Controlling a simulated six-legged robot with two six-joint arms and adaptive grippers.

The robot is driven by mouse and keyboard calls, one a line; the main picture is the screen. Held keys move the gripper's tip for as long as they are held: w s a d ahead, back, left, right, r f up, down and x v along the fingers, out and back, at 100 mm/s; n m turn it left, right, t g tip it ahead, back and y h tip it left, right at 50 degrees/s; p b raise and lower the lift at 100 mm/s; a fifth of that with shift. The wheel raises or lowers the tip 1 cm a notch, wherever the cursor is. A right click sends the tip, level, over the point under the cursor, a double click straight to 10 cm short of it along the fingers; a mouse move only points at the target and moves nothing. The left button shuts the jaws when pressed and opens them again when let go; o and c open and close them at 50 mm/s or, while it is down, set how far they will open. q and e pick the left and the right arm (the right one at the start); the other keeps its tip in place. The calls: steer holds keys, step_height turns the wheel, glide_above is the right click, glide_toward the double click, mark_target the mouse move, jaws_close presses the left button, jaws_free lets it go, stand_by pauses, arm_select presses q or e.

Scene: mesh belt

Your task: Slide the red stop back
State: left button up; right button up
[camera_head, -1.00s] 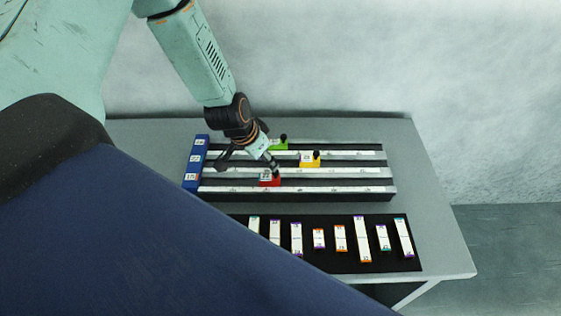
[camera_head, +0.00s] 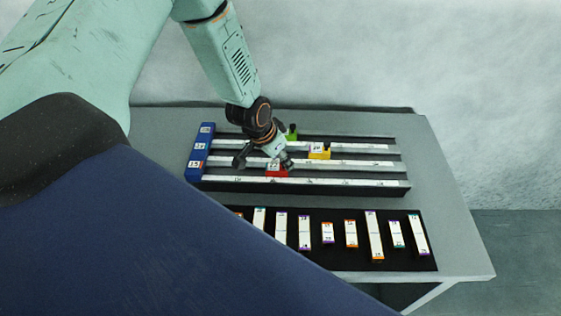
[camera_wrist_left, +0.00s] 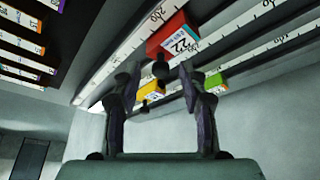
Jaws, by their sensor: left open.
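The red stop (camera_head: 277,172) sits on the front part of the railed rack, left of its middle. In the left wrist view the red stop (camera_wrist_left: 172,34) shows a white label reading 22 and a black knob (camera_wrist_left: 161,70). My left gripper (camera_head: 263,163) is over the red stop and partly hides it. In the wrist view the open fingers of my left gripper (camera_wrist_left: 160,82) stand on either side of the knob, with gaps visible; contact is not clear. My right gripper is not in view.
A yellow stop (camera_head: 320,152) and a green stop (camera_head: 292,133) sit on the rails behind. A blue end block (camera_head: 199,152) closes the rack's left end. A black mat (camera_head: 430,262) with several labelled strips lies in front. The table (camera_head: 440,180) is bare at right.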

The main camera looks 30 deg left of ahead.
arm_select(q)
steer(key=shift+w+d+f, duration=0.1)
steer(key=shift+w+f, duration=0.3)
steer(key=shift+w, duration=0.15)
steer(key=shift+s+r, duration=0.15)
steer(key=shift+s, duration=0.1)
steer(key=shift+c, duration=0.4)
steer(key=shift+s, duration=0.15)
steer(key=shift+c, duration=0.8)
steer(key=shift+r, duration=0.1)
steer(key=shift+c, duration=0.6)
steer(key=shift+w, duration=0.25)
steer(key=c, duration=0.5)
jaws_close()
steer(key=shift+s, duration=0.1)
